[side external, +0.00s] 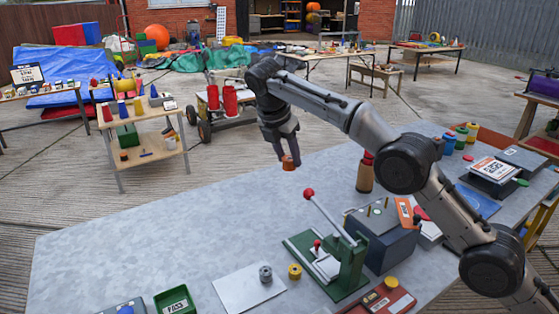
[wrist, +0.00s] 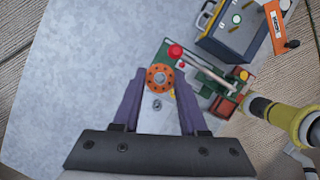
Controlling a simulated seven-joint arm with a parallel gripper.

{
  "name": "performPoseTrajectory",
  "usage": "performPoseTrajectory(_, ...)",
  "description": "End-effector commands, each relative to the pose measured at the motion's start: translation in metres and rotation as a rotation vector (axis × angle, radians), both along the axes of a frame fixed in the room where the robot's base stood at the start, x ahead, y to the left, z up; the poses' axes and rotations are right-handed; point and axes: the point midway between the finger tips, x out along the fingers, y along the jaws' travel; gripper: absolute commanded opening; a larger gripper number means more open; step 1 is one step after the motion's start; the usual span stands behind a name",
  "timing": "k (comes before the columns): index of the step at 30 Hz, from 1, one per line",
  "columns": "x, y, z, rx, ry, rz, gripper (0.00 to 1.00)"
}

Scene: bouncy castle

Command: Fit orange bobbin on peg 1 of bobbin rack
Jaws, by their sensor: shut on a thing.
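The orange bobbin (side external: 290,163) is held between the fingertips of my gripper (side external: 284,153), high above the grey table. In the wrist view the bobbin (wrist: 160,77) shows its round face and centre hole between the two purple fingers (wrist: 158,88). A dark box with upright brass pegs and an orange label, which looks like the bobbin rack (side external: 383,246), stands right of and below the bobbin in the side view. In the wrist view this rack (wrist: 228,45) is at the upper right, well apart from the bobbin. I cannot tell which peg is peg 1.
A green lever press (side external: 343,262) with a red-knobbed handle stands beside the rack. A white plate (side external: 243,290) with a grey bobbin (side external: 265,273) and a yellow bobbin (side external: 295,271) is nearby. The table's left part is clear.

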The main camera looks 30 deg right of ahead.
Motion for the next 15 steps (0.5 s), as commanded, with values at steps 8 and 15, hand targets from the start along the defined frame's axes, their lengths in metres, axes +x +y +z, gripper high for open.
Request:
performPoseTrajectory(8,-0.007,-0.047,0.007,-0.006,0.0,-0.004,0.0)
performPoseTrajectory(15,-0.032,-0.107,0.009,-0.007,0.0,-0.003,0.0)
